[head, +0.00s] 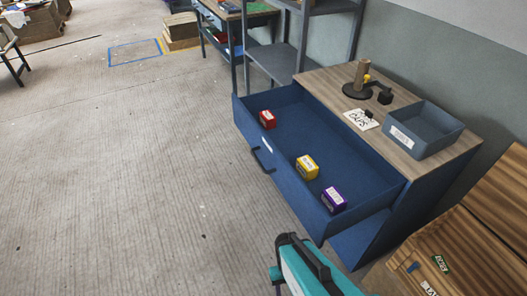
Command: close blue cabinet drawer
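The blue cabinet (400,215) stands right of centre with a wooden top. Its drawer (335,165) is pulled well out to the left and front, with a dark bar handle (262,160) and a white label on its front. Inside the drawer lie a red box (267,119), a yellow box (307,167) and a purple box (334,200). A teal and black part of my arm shows at the bottom, in front of the drawer's near corner. I cannot make out any gripper fingers.
A grey-blue bin (424,129), a white card (361,119) and a dark stand with a wooden post (360,78) are on the cabinet top. A wooden crate (470,255) is at the lower right. A grey shelf (275,60) stands behind.

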